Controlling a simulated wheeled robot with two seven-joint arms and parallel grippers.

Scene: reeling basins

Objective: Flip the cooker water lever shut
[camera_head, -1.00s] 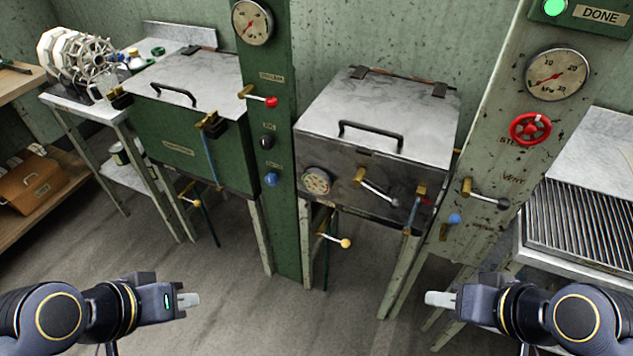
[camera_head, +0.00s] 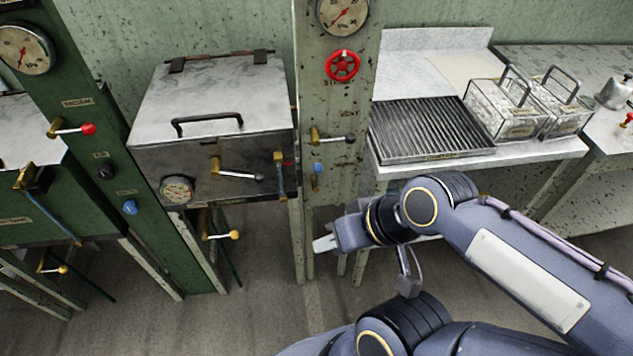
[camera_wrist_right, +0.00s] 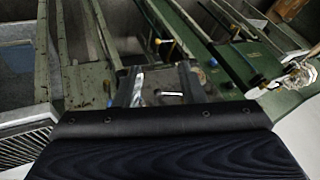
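The cooker (camera_head: 212,135) is a grey metal box with a closed lid, left of centre in the head view. On the pale green column (camera_head: 335,105) to its right, a short lever with a blue knob (camera_head: 318,168) sits below the vent lever (camera_head: 330,137). Its label is unreadable; its knob shows just above a brass pivot. My right gripper (camera_head: 325,243) is below and slightly right of this lever, apart from it. In the right wrist view the gripper (camera_wrist_right: 163,88) looks open, with nothing between its fingers. My left gripper is out of view.
A red wheel (camera_head: 343,65) and a gauge are higher on the column. A ribbed tray (camera_head: 430,130) and wire baskets (camera_head: 505,110) stand on the right bench.

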